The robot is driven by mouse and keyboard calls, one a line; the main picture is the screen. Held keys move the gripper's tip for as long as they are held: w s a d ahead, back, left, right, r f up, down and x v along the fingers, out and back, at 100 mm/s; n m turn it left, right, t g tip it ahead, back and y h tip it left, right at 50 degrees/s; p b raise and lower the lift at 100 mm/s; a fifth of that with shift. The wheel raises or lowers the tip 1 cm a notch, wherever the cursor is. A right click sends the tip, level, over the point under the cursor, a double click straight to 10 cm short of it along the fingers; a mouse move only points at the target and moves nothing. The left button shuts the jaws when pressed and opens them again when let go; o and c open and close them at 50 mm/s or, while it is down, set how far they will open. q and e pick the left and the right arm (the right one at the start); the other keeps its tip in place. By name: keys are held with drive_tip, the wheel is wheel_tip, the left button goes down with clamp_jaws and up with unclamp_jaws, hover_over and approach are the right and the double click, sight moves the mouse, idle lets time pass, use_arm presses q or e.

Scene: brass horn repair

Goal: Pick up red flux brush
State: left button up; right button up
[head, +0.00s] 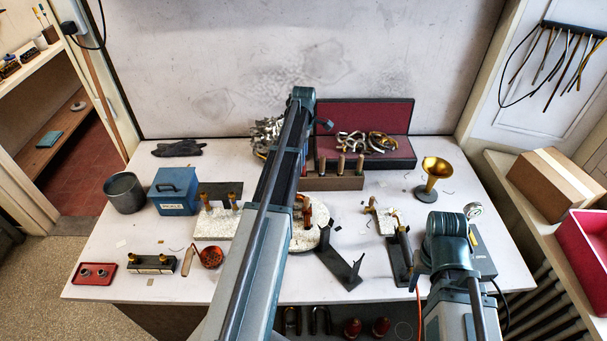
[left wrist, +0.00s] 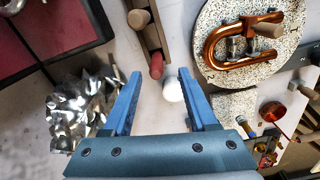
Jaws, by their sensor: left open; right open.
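A short red handle (left wrist: 157,65), which looks like the red flux brush, stands at the near end of the wooden rack in the left wrist view. A white rounded end (left wrist: 172,88) shows beside it, nearer to me. In the head view, the red piece (head: 304,171) shows just right of my left arm. My left gripper (left wrist: 159,77) is open and empty, with its blue fingers on either side of the red and white piece. No contact is visible. My arm hides this gripper in the head view. My right gripper's fingers do not show.
The wooden rack (head: 340,182) holds several other handles. A round speckled plate (left wrist: 222,72) with a copper-coloured bent tube (left wrist: 217,58) lies close on the right. Crumpled silver metal (left wrist: 78,118) lies left of the gripper. An open red-lined case (head: 365,113) stands behind the rack.

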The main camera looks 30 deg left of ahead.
sight(303, 173)
use_arm(q)
drive_tip(key=shift+f, duration=0.1)
drive_tip(key=f+b, duration=0.5)
drive_tip(key=shift+w+a, duration=0.2)
drive_tip(key=shift+r, duration=0.1)
clamp_jaws()
